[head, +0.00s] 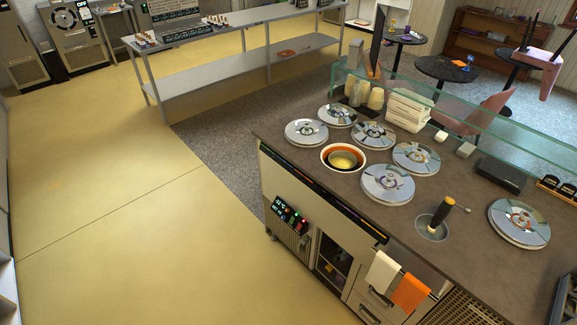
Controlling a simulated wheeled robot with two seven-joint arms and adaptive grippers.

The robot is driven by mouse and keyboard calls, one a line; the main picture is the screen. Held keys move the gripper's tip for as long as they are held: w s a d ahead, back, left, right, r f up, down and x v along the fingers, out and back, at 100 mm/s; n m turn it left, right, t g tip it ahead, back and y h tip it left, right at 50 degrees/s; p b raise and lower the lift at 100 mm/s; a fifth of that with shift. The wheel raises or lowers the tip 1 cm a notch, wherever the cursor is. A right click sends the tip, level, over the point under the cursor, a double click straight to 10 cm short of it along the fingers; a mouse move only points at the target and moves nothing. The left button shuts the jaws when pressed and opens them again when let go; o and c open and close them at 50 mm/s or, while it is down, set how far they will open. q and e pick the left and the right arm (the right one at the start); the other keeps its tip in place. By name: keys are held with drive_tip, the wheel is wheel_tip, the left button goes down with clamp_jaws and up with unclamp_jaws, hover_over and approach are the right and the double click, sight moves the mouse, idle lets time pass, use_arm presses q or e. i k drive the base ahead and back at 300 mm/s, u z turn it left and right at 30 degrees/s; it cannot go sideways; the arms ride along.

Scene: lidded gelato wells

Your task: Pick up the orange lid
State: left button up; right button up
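Several round, shiny metal lids sit on the counter (290,140). One lid (519,222) at the far right has a reddish-orange mark around its handle. The others are a front lid (388,184), a right lid (416,158), a middle lid (373,135), a left lid (306,131) and a back lid (337,115). No lid is orange all over, and I cannot tell for sure which is the orange one. An uncovered round opening with an orange inside (330,156) holds something yellow. Neither of my grippers is in view.
A dark-handled tool (441,216) stands in a small metal well between the front and far right lids. A glass screen (480,115) runs along the counter's back. Cups (376,98) and stacked white tubs (408,110) stand before it. Yellow floor (120,210) at left is clear.

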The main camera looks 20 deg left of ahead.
sight(517, 222)
drive_tip(key=z, duration=1.4)
